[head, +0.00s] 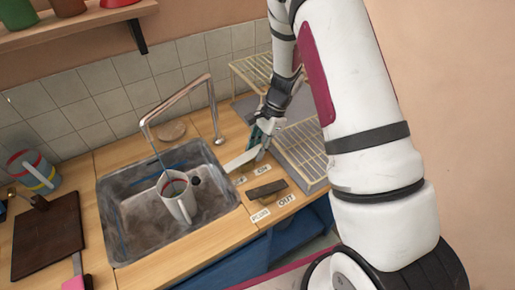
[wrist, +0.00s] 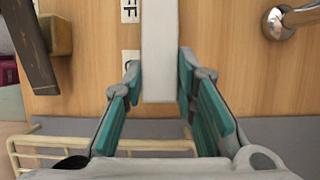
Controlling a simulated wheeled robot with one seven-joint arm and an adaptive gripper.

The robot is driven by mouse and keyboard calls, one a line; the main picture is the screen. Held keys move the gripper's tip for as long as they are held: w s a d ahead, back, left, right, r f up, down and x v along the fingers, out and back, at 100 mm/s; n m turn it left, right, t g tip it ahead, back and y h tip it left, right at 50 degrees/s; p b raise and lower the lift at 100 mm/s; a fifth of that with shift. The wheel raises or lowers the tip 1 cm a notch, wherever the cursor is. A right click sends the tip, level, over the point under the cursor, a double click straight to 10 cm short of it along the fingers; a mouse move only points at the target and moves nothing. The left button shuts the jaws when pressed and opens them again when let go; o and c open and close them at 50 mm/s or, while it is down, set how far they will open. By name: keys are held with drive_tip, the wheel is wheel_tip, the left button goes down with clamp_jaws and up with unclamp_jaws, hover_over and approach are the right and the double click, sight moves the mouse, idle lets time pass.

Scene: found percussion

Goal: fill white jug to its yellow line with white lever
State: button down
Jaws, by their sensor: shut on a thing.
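The white jug (head: 180,207) stands upright in the sink, under the faucet (head: 180,102). I cannot make out the yellow line or the water level. The white lever (head: 241,161) lies over the counter right of the sink, near the OFF and ON labels. My gripper (head: 259,143) is shut on the lever's outer end. In the wrist view, the lever (wrist: 159,45) runs up between the teal finger pads of my gripper (wrist: 159,80).
A dark lever (head: 266,190) sits by the PLUG and OUT labels. The metal sink (head: 118,243) has a dark round thing (head: 195,181) beside the jug. A wire rack (head: 305,145) is right of my gripper. A striped mug (head: 38,172) and cutting board (head: 48,235) stand left.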

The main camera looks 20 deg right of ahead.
drive_tip(key=shift+s+a+r+h+p, duration=0.1)
drive_tip(key=shift+r+h+p, duration=0.2)
drive_tip(key=shift+h, duration=0.3)
drive_tip(key=c, duration=1.3)
unclamp_jaws()
drive_tip(key=v, duration=1.2)
drive_tip(key=shift+a, duration=0.1)
drive_tip(key=shift+r, duration=0.1)
